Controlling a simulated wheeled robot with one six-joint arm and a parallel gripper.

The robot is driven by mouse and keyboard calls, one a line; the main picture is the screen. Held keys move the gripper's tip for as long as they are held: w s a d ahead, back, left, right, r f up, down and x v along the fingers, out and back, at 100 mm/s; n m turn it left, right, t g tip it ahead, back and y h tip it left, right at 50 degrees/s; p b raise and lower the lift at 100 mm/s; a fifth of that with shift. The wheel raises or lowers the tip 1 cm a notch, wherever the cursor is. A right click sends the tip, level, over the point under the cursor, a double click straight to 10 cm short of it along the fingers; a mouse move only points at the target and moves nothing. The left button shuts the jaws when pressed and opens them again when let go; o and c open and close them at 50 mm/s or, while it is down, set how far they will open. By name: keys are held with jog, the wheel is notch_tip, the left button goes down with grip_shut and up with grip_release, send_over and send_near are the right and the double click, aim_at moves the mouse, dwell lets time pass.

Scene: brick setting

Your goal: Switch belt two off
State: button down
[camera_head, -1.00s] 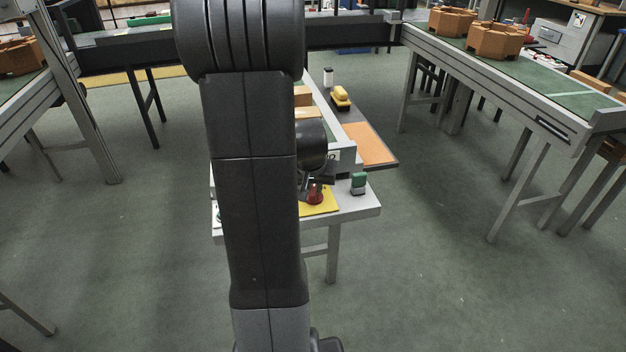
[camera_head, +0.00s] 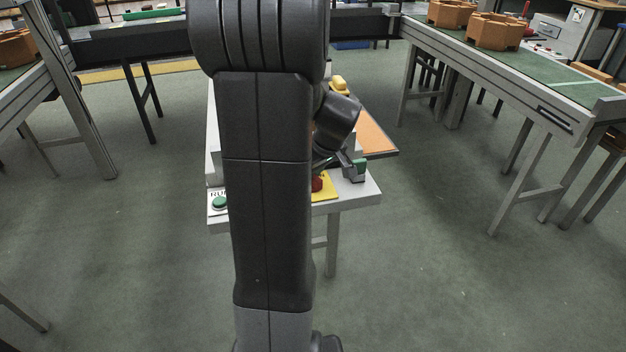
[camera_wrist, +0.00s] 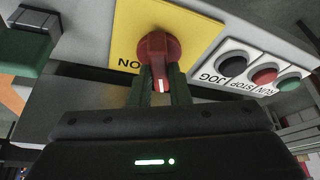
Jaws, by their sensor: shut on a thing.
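A red rotary switch (camera_wrist: 158,52) sits on a yellow plate (camera_wrist: 197,28) on the grey control panel. The lettering beside it is upside down in the wrist view and seems to read ON. A white mark on the knob points down towards my gripper. My gripper (camera_wrist: 160,92) is shut on the knob, one finger on each side. In the head view, the knob (camera_head: 317,184) and yellow plate (camera_head: 330,190) show just right of my arm, with my gripper (camera_head: 325,168) above them, partly hidden. The belt number is not visible.
Black, red and green buttons (camera_wrist: 263,75) labelled JOG, STOP and RUN stand beside the plate. A green-topped block (camera_head: 360,168) stands close to my gripper at the panel's right. A yellow object (camera_head: 339,85) lies behind.

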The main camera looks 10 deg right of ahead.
jog(key=shift+n+g+y+b, duration=0.4)
jog(key=shift+n+y+b, duration=0.4)
jog(key=shift+n, duration=1.1)
jog(key=c, duration=1.4)
grip_release()
jog(key=shift+d, duration=0.1)
jog(key=shift+o, duration=0.2)
jog(key=p+v, duration=0.1)
jog(key=v, duration=1.2)
jog(key=shift+r, duration=0.4)
jog(key=shift+f, duration=0.1)
